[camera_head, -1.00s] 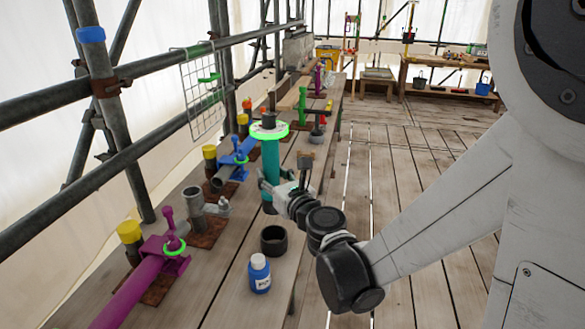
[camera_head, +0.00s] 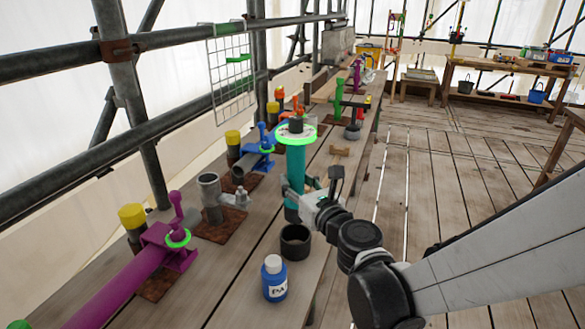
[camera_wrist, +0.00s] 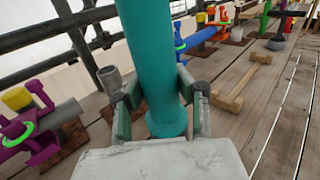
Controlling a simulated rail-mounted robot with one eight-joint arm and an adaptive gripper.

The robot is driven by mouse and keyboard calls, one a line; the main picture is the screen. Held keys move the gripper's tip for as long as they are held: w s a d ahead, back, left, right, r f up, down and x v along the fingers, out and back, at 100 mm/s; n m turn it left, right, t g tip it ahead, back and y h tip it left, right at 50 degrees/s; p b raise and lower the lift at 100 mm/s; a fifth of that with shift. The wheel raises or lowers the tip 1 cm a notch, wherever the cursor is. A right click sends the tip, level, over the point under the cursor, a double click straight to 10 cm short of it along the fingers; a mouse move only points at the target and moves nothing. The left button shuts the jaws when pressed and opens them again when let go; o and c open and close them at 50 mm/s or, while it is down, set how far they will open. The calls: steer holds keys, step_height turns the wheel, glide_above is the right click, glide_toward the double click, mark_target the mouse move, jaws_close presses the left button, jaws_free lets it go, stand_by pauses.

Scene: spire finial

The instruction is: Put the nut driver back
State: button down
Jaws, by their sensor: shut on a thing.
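The nut driver, as I take it, is a tall teal cylinder (camera_head: 296,165) standing about upright. A pale disc with a bright green rim and a dark socket-like piece top it. My gripper (camera_head: 299,188) is shut around its lower part. In the wrist view the teal shaft (camera_wrist: 152,55) passes between the two fingers of my gripper (camera_wrist: 164,90), above a wider teal lower end. Its top is out of the wrist view. I cannot tell whether its lower end touches the bench.
On the wooden bench (camera_head: 232,285), a black open ring (camera_head: 295,241) and a blue bottle (camera_head: 274,280) are nearby. A grey pipe stub (camera_head: 210,190), magenta clamp (camera_head: 172,240) and blue clamp (camera_head: 258,150) stand left. A wooden piece (camera_wrist: 245,80) lies right of the shaft. Scaffold rails run behind.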

steer(key=shift+f, duration=0.1)
steer(key=shift+f+b, duration=5.65)
steer(key=shift+f, duration=0.05)
steer(key=c, duration=0.7)
jaws_free()
steer(key=shift+f+b, duration=0.6)
steer(key=shift+b, duration=0.05)
steer(key=shift+p+v, duration=0.3)
steer(key=shift+v, duration=4.15)
